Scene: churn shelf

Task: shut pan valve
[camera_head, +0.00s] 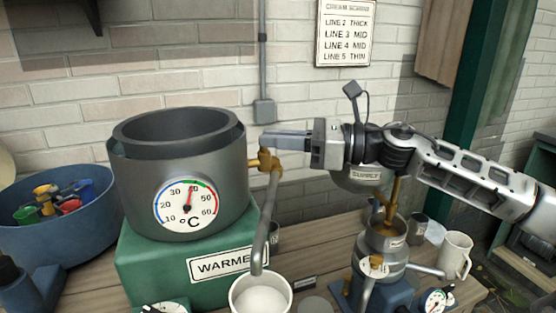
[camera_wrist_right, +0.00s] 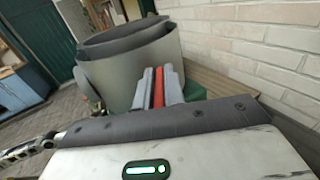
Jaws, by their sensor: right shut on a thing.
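The large grey pan (camera_head: 190,140) stands on a green warmer block and carries a round temperature dial (camera_head: 185,208). A brass valve (camera_head: 264,162) sits on the pan's right side, with a grey spout pipe (camera_head: 268,220) curving down from it. My right gripper (camera_head: 268,141) reaches in from the right, just above the valve. In the right wrist view, its fingers (camera_wrist_right: 158,72) are shut on a red handle (camera_wrist_right: 158,90) beside the pan. In the head view the fingers hide the handle. My left gripper is not in view.
A white cup (camera_head: 261,296) with white contents stands beneath the spout. The green warmer (camera_head: 160,265) supports the pan. A blue tub (camera_head: 60,235) with coloured items is at the left. A metal separator (camera_head: 384,240) and a mug (camera_head: 455,255) stand at the right. A brick wall is behind.

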